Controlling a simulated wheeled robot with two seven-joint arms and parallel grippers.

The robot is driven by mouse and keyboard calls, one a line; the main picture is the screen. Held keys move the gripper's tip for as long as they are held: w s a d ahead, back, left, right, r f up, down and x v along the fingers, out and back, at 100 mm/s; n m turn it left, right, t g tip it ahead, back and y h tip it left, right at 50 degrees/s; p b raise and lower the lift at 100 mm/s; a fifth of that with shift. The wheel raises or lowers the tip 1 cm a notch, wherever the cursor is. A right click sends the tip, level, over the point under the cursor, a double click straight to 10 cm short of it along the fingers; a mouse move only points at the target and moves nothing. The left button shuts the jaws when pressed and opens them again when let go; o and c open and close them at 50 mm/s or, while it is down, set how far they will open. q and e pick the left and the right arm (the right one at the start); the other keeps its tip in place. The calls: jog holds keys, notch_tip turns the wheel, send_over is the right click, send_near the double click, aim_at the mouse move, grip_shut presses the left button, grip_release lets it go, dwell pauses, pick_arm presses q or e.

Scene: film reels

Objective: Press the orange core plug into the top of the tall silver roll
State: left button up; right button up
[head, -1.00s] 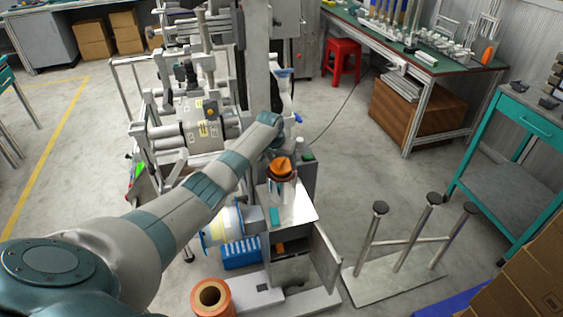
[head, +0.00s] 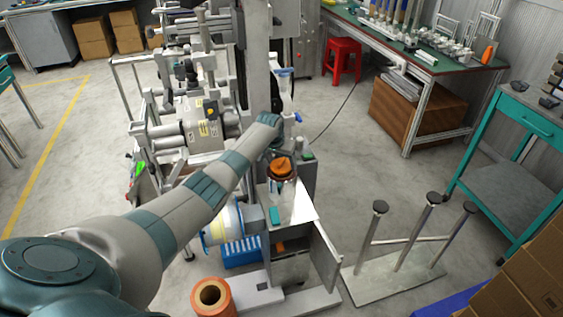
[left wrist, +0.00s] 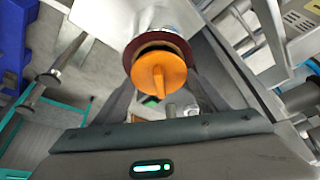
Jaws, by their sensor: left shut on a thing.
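The orange core plug (head: 281,168) shows at the top of the tall silver roll (head: 285,190), which stands upright on a grey cabinet. In the left wrist view the plug (left wrist: 158,72) is a round orange disc with a raised grip bar, and a dark red rim shows behind it. My left gripper (left wrist: 160,88) is shut on the plug, its fingers reaching in from both sides. In the head view my left arm comes down over the roll and partly hides the gripper. I cannot tell how deep the plug sits. My right gripper is not in view.
A machine with rollers (head: 200,125) stands behind and left of the roll. An orange roll (head: 211,297) stands in front. A stand with three posts (head: 395,278) is at the right, near a teal cart (head: 525,120). Floor between the cabinet and cart is partly clear.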

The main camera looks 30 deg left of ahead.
pick_arm(q)
jog(key=shift+f+b, duration=0.35)
jog(key=shift+f, duration=0.3)
jog(key=o, duration=0.8)
jog(key=p+v, duration=1.1)
jog(key=p, duration=0.5)
dwell(0.7)
dwell(0.9)
